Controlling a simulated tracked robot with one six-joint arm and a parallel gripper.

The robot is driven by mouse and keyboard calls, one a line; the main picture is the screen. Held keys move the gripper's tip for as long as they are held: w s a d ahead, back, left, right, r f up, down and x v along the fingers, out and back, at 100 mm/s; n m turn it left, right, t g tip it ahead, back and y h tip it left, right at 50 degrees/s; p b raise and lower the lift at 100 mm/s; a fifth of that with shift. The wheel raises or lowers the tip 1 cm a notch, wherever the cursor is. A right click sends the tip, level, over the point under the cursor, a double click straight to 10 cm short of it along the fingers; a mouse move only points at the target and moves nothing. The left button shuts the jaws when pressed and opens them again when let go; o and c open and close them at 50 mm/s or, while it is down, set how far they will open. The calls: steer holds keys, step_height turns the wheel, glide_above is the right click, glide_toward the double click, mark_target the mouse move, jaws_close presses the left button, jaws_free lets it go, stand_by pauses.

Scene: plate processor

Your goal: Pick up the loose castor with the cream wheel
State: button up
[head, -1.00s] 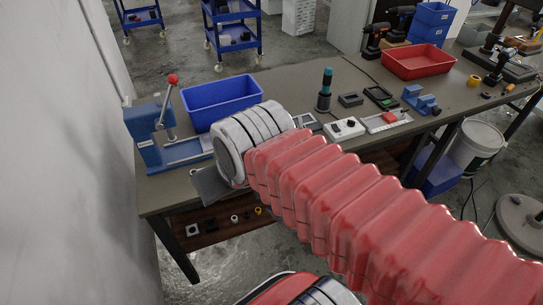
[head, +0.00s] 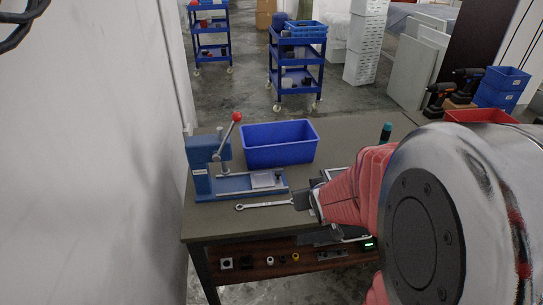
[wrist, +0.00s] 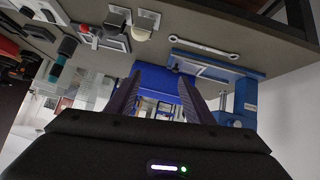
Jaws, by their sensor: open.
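In the wrist view, a castor with a rounded cream wheel (wrist: 141,33) and a pale square plate lies on the table near the top edge of the picture. It is left of the spanner and apart from my fingers. My gripper (wrist: 161,72) is open, with nothing between its two dark fingers. In the head view my gripper (head: 306,199) is above the front of the table, at the right end of the spanner. I cannot make out the castor there; my gripper and arm cover that part of the table.
A blue press with a red knob (head: 212,165) stands at the table's left end, with a blue bin (head: 279,145) behind it. A spanner (head: 264,205) lies before the press. Several small items sit on the lower shelf (head: 240,255). A wall is close on the left.

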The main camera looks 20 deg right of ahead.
steer(key=s+d+f+m+t, duration=0.1)
steer(key=d+f+t, duration=0.1)
steer(key=d+f, duration=0.2)
steer(key=d+f+m+t, duration=0.1)
steer(key=d+f, duration=0.3)
steer(key=f, duration=0.4)
steer(key=shift+s+f+t+y, duration=0.2)
steer(key=shift+s+t+y, duration=0.15)
steer(key=shift+t, duration=0.15)
